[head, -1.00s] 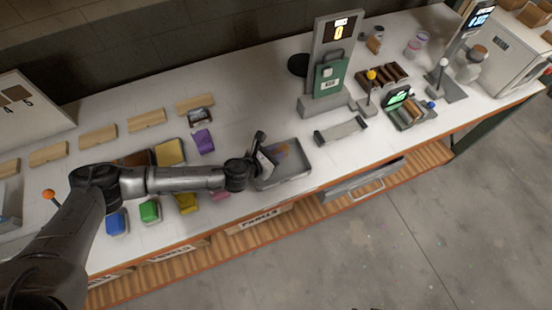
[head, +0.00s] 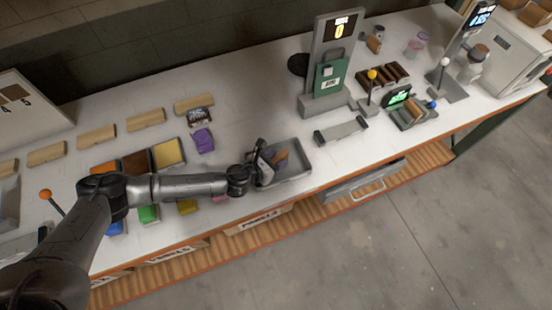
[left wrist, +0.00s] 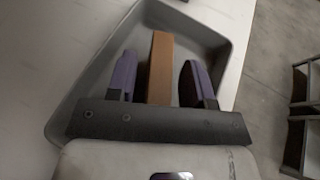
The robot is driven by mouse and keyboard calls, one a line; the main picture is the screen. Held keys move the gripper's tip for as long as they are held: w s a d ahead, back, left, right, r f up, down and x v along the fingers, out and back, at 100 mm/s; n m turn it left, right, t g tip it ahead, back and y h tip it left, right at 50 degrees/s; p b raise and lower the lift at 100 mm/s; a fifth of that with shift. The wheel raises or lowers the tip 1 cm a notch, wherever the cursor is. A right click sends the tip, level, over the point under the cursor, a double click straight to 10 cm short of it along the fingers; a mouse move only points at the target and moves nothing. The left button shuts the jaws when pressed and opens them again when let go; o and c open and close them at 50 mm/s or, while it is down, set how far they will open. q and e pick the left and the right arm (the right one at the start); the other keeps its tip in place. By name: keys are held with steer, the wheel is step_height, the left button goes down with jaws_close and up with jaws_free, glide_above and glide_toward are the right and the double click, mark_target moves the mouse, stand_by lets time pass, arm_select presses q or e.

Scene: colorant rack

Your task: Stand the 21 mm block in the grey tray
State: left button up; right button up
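A brown block (left wrist: 161,66) stands inside the grey tray (left wrist: 93,75), between the two fingers of my left gripper (left wrist: 156,80). The fingers are open, with a narrow gap on each side of the block. My right gripper is not in view.
A purple packet (head: 202,140) and several coloured pads lie left of the tray. A low grey holder (head: 341,130) and a tall stand with a green panel (head: 331,76) are to its right. White table is free behind the tray.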

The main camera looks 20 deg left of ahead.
arm_select(q)
steer(key=shift+r, duration=0.1)
steer(key=shift+s+a+r, duration=0.1)
steer(key=shift+s+r, duration=0.05)
steer(key=v, duration=1.1)
steer(key=s+d+r+n+g+y, duration=0.15)
steer(key=s+d+n+y, duration=0.4)
steer(key=n, duration=1.55)
steer(key=s+a+f+n+g, duration=0.2)
steer(key=s+a+n+g, duration=0.1)
steer(key=s+n, duration=0.6)
steer(key=s+a+f+n+g, duration=0.1)
steer(key=s+a+n+g, duration=0.2)
steer(key=s+n, duration=0.6)
steer(key=shift+s+f+g+p, duration=0.3)
steer(key=shift+f+g+p, duration=0.15)
steer(key=shift+g, duration=0.1)
steer(key=shift+r, duration=0.15)
